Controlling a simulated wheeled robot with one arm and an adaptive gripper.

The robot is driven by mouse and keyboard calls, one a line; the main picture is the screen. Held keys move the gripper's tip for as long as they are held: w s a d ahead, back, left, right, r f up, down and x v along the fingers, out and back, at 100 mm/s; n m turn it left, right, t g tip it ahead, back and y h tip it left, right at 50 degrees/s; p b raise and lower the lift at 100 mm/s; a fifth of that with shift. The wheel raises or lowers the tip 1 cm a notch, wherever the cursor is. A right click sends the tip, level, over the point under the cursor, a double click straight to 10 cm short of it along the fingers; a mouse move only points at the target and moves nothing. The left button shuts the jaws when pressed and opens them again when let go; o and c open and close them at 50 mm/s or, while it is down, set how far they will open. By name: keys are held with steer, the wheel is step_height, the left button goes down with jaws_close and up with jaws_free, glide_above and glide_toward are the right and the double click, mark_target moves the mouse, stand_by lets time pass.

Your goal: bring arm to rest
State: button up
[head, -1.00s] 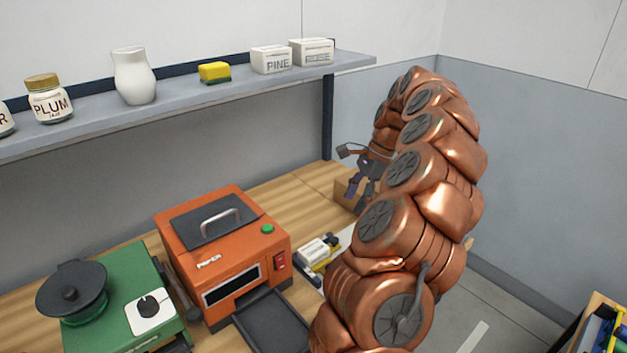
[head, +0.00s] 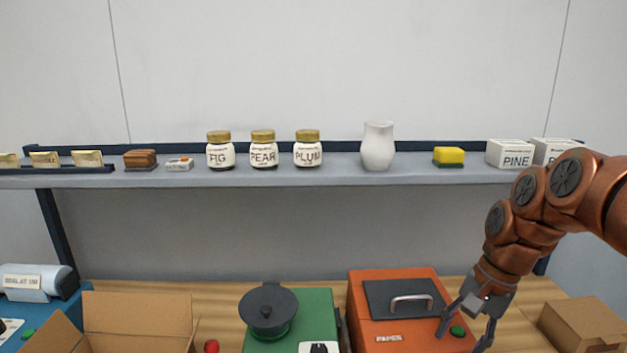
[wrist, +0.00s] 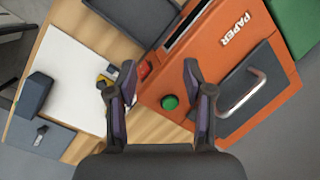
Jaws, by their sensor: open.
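My copper arm reaches in from the right in the head view, bent downward at the wrist. My gripper (head: 468,325) is open and empty, its fingers pointing down by the right front of the orange machine (head: 358,312). In the wrist view my gripper (wrist: 160,80) has its two fingers spread apart with nothing between them. The orange machine, marked PAPER, also shows there (wrist: 215,62), with its green button, red switch and handled lid. Whether a fingertip touches the machine cannot be told.
A shelf (head: 300,178) runs across the back, holding jars, a white vase (head: 378,147), a sponge (head: 449,156) and white boxes. On the bench are an open carton (head: 137,312), a green cooker (head: 318,312) with a dark pot and a closed carton (head: 585,325).

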steer(key=s+a+f+n+h, duration=0.1)
steer(key=s+a+f+n, duration=0.1)
steer(key=s, duration=0.5)
steer(key=s+a+f+n+g+h, duration=0.1)
steer(key=s+a+f+n, duration=0.2)
steer(key=s, duration=0.4)
steer(key=s+a+f+n+h, duration=0.1)
steer(key=s+a+f+n, duration=0.1)
steer(key=s+a+n, duration=0.2)
steer(key=s, duration=0.3)
steer(key=shift+a+f+n+g, duration=0.15)
steer(key=shift+f+n+g, duration=0.1)
steer(key=shift+n+g, duration=0.05)
